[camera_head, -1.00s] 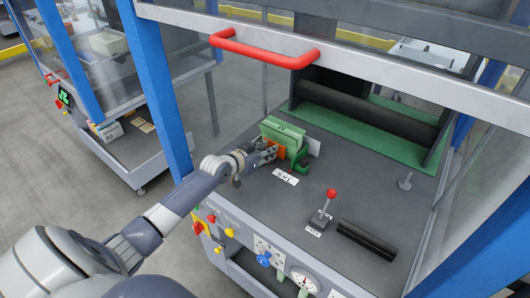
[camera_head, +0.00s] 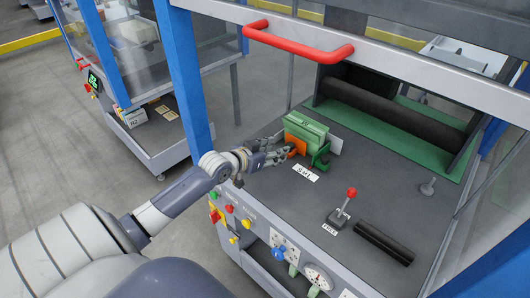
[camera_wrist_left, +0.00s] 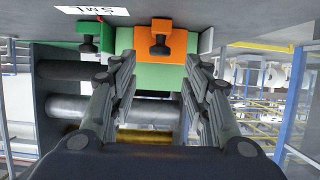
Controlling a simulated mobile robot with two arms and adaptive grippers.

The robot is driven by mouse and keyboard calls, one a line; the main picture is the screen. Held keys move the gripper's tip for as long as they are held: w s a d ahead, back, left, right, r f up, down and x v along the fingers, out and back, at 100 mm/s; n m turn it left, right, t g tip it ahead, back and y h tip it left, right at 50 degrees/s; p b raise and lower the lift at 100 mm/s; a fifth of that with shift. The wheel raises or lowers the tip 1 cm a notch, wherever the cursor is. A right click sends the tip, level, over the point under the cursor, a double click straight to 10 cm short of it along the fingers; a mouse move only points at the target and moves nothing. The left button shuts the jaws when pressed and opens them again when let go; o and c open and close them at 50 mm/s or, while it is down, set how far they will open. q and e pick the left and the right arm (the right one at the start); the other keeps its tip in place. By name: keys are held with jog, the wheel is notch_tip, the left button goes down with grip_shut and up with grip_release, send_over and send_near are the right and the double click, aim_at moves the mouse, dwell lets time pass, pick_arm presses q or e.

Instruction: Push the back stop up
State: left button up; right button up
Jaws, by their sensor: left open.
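A green block (camera_head: 306,128) stands on the grey machine deck with an orange plate (camera_head: 298,145) on its near side. A smaller green bracket (camera_head: 321,155) is at its right. No readable label tells which part is the back stop. My left gripper (camera_head: 283,152) is open, with its fingers just left of the orange plate. In the left wrist view, the orange plate (camera_wrist_left: 162,42) with its black knob lies ahead between the fingertips of my left gripper (camera_wrist_left: 158,70). The green bracket (camera_wrist_left: 92,28) also has a black knob there. I cannot tell whether the fingers touch anything. My right gripper is out of view.
A white label (camera_head: 305,172) lies before the block. A red-knobbed lever (camera_head: 346,202), a black bar (camera_head: 384,242) and a grey post (camera_head: 428,187) stand farther right. A red handle (camera_head: 297,44) crosses above the deck. A blue post (camera_head: 186,80) rises close to my left arm.

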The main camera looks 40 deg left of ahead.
pick_arm(q)
jog(key=shift+v, duration=2.3)
jog(key=shift+c, duration=0.6)
